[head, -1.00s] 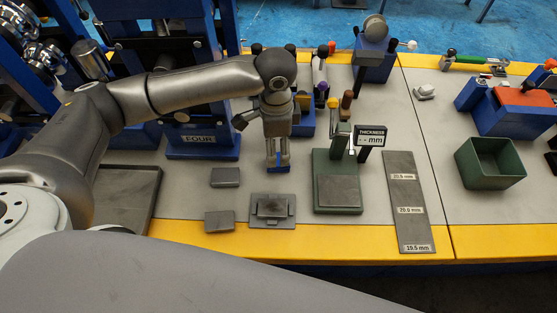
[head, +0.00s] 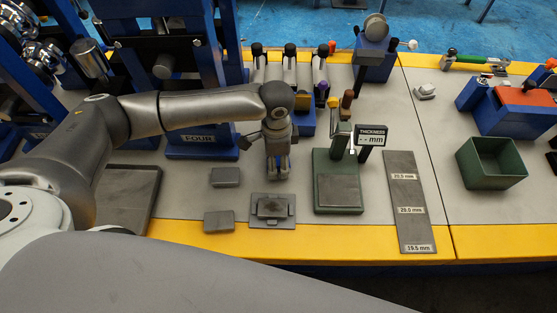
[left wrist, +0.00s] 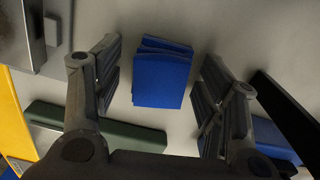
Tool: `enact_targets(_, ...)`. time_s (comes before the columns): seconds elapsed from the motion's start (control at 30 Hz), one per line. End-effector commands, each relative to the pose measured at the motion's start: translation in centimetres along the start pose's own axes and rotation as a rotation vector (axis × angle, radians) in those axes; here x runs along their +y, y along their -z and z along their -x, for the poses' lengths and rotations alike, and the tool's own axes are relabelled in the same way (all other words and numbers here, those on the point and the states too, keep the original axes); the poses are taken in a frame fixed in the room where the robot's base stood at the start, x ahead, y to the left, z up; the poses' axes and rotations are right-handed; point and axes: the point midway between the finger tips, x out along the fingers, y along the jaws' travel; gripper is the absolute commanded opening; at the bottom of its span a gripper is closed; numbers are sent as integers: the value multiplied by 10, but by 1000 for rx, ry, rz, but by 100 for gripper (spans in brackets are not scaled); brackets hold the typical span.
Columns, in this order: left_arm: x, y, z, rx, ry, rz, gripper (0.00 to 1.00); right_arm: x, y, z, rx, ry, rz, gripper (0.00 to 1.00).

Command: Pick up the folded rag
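The folded rag (left wrist: 162,75) is a blue, layered square on the grey worktop in the left wrist view. It lies between the two spread fingers of my left gripper (left wrist: 160,88), with bare worktop showing on both sides of it. In the head view my left gripper (head: 277,174) points down at the worktop, behind a grey plate with a raised block. There the gripper hides most or all of the rag. My right gripper is not in view.
The grey block plate (head: 272,211) is just in front of the gripper. A green thickness gauge base (head: 338,202) stands to the right, with a labelled step plate (head: 407,198) beyond it. Loose grey blocks (head: 225,177) lie left. A green bin (head: 491,163) is farther right.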

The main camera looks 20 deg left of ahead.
Motion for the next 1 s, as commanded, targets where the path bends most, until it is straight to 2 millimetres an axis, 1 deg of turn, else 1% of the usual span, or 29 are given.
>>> enact_targets(0.03,0,0,0,0,0,0,54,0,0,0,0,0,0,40)
enact_targets(0.3,0,0,0,0,0,0,21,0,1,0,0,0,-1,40)
enact_targets(0.53,0,0,1,1,0,0,21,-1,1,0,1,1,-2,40)
enact_targets(0.67,0,1,6,3,1,0,21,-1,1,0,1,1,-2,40)
enact_targets(0.77,-1,1,15,3,1,0,21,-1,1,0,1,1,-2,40)
enact_targets(0.87,-1,1,31,4,3,0,21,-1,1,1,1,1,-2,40)
enact_targets(0.97,9,-7,47,3,0,-1,21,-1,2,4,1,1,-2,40)
enact_targets(1.0,14,-11,55,3,1,-1,21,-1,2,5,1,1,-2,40)
